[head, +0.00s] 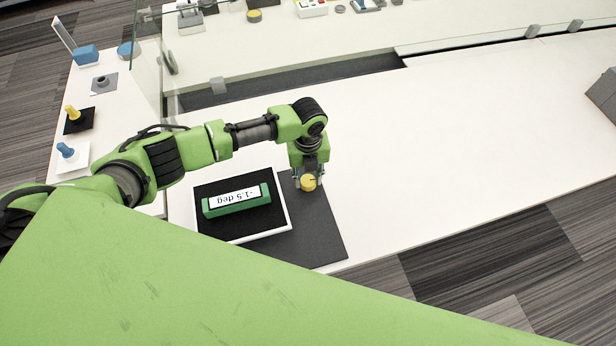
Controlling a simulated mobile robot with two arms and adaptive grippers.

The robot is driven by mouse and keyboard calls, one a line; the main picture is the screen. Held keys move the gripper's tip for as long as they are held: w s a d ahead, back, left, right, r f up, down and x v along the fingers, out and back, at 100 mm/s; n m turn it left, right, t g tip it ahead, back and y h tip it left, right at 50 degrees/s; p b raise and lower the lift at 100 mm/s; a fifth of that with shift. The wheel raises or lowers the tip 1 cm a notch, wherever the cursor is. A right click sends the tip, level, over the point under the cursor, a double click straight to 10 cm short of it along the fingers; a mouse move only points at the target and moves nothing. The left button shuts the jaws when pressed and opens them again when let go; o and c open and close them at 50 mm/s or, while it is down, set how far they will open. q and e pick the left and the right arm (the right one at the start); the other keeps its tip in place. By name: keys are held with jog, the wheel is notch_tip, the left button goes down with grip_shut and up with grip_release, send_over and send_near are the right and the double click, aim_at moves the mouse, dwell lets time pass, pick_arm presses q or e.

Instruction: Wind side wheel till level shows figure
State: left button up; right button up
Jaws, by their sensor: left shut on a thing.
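The green level (212,209) lies on a black platform (250,222) with a white rim, on a dark grey mat. Its white display reads -1.5 deg and appears upside down from my viewpoint. A yellow wheel (308,183) sits at the right side of the platform. My left gripper (308,180) reaches down over the wheel and is shut on it, with the fingers on either side. The fingertips are small in view. My right gripper is not in view.
The white table is clear to the right of the mat (322,235). A clear panel (148,60) stands at the left. Blue and yellow knobs on small plates (76,158) sit on the left table. Several small items stand at the back.

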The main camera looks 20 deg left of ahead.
aim_at(308, 181)
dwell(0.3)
pick_arm(q)
jog(key=o, duration=1.1)
notch_tip(308, 181, up, 12)
jog(key=shift+s+d, duration=0.1)
